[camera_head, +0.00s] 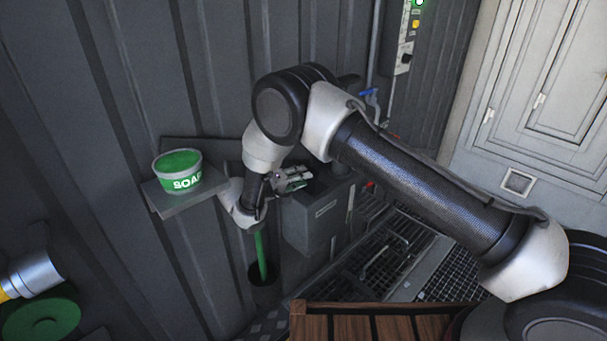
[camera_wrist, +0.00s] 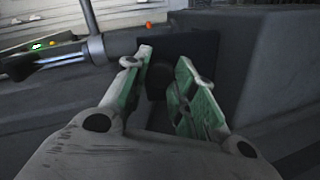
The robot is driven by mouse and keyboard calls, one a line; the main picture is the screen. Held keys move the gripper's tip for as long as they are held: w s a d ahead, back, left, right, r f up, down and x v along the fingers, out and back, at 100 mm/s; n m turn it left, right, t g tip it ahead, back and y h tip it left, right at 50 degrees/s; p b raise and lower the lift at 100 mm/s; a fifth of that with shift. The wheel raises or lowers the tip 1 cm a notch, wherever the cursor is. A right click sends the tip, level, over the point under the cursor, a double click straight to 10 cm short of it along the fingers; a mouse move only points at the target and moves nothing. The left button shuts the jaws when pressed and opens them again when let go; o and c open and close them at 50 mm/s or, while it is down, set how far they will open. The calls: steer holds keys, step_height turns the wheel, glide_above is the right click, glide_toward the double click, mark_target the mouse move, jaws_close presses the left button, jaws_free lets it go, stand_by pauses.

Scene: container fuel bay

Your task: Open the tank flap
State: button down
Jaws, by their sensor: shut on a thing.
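My gripper (camera_head: 296,181) is by the grey box (camera_head: 312,222) against the ribbed wall in the head view. In the wrist view my gripper (camera_wrist: 163,56) has its two green-padded fingers on either side of a small dark part. They are shut on it. A dark square panel (camera_wrist: 203,46) behind the fingertips looks like the tank flap, set against a grey surface. The small dark part seems to belong to this panel. The fingers and the arm hide much of it, and I cannot tell how far it stands open.
A green soap tub (camera_head: 178,172) stands on a small shelf (camera_head: 188,203) left of my gripper. A green stick stands in a dark pot (camera_head: 264,291) below. A wooden slatted top (camera_head: 375,325) is in front. A pipe with a blue valve (camera_head: 369,92) runs up the wall.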

steer(key=shift+s+a+f+t+h, duration=0.2)
steer(key=shift+s+a+t+h, duration=0.15)
steer(key=shift+t+h, duration=0.25)
steer(key=c, duration=1.1)
jaws_free()
steer(key=shift+c, duration=0.2)
steer(key=shift+s+a, duration=0.1)
steer(key=v, duration=0.7)
steer(key=shift+s+a, duration=0.1)
